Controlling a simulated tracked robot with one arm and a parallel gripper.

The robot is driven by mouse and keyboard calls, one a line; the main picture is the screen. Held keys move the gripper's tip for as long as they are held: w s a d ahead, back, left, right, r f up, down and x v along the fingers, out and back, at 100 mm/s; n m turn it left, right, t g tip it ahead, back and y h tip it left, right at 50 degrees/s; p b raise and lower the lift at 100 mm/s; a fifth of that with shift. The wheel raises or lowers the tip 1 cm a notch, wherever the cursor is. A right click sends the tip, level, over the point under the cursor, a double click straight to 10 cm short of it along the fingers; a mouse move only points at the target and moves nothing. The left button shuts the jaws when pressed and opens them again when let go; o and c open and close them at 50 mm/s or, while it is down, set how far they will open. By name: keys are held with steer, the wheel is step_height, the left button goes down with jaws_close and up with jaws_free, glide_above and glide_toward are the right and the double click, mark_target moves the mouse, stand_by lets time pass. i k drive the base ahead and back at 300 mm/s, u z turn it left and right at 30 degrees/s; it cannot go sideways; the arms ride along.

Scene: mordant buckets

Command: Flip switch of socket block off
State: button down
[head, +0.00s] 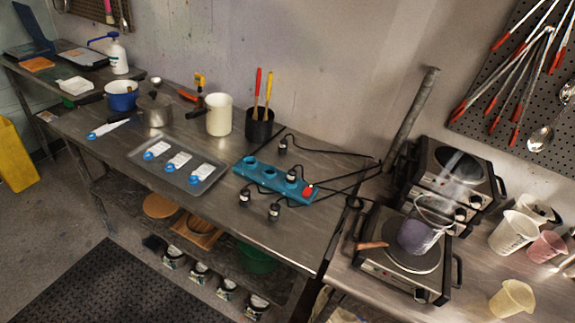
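The socket block (277,184) is a blue strip lying on the steel workbench, right of centre in the head view. Its red switch (308,190) is at the block's right end, near where a black cable leads off. The switch is too small to tell its position. A dark plug (292,176) sits at the block's right part, beside the switch. The sockets at the middle and left of the block look empty. Several plugs with black cables lie around it, one behind (283,146) and two in front (273,212). My gripper is not in view.
A black pot (259,128) with red and yellow handles stands behind the block. A grey tray (151,165) with labelled cards lies to its left. At right are hot plates, one bearing a steaming purple-grey beaker (416,236), and plastic jugs (512,231). Cables cross the bench.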

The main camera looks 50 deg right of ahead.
mark_target(307, 192)
steer(key=z, duration=0.5)
steer(key=i, duration=1.25)
steer(key=z, duration=0.9)
steer(key=i, duration=0.25)
steer(key=z, duration=0.15)
steer(key=k, duration=0.9)
steer(key=z, duration=0.2)
steer(key=i, duration=0.9)
steer(key=u, duration=0.1)
